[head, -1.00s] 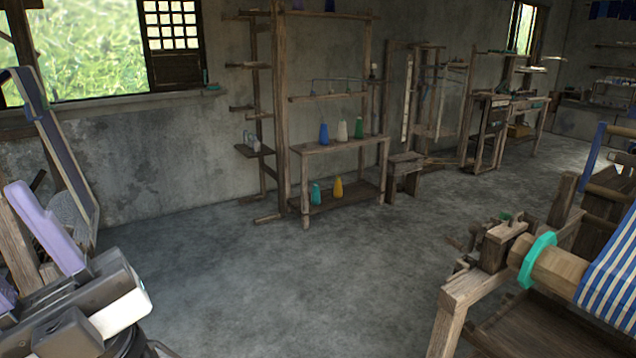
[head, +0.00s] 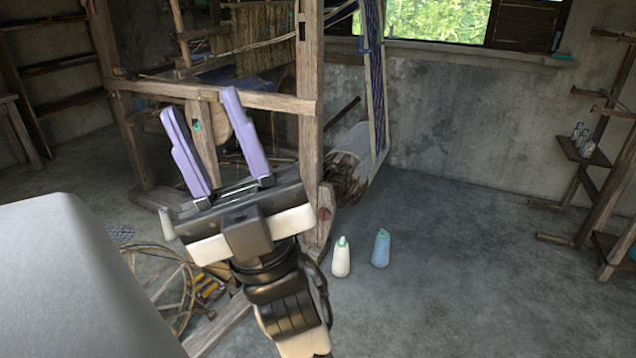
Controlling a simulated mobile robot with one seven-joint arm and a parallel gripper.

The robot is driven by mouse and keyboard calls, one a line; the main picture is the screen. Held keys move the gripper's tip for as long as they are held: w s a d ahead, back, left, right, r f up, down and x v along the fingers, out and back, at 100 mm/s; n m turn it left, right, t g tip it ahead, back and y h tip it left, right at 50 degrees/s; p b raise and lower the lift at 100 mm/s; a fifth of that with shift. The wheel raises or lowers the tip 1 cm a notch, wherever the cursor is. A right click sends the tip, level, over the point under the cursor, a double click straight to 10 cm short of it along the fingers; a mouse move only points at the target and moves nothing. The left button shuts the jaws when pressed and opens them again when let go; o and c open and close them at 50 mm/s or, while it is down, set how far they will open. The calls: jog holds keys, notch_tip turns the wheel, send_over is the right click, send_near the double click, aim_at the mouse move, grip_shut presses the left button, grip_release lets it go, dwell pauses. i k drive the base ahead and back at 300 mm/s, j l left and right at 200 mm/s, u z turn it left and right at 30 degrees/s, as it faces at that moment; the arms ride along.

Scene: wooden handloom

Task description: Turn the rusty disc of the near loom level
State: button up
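The near loom (head: 310,110) is a brown wooden frame in the head view, left of the window. A round brown disc (head: 219,122) shows partly on it, behind a crossbar and an upright wooden piece with a teal spot. I cannot tell for sure whether this is the rusty disc, nor its tilt. My gripper (head: 200,104) has two lavender fingers, spread wide apart and pointing up in the picture. It appears in front of the loom, with the upright piece seen between the fingers. I see nothing held, and I cannot tell any contact.
A white bottle (head: 341,258) and a blue bottle (head: 381,248) stand on the floor right of my gripper. A spoked wheel (head: 165,280) is at the lower left. A wooden shelf (head: 600,150) stands at the right. The floor between bottles and shelf is clear.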

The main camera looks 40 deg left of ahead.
aim_at(323, 213)
jog(key=i+u, duration=0.35)
jog(key=i, duration=0.15)
jog(key=i+u, duration=0.35)
jog(key=i, duration=0.2)
jog(key=i+u, duration=0.2)
jog(key=i, duration=0.3)
jog(key=i+u, duration=0.2)
jog(key=i, duration=0.3)
jog(key=i+l+u, duration=0.25)
jog(key=i, duration=0.2)
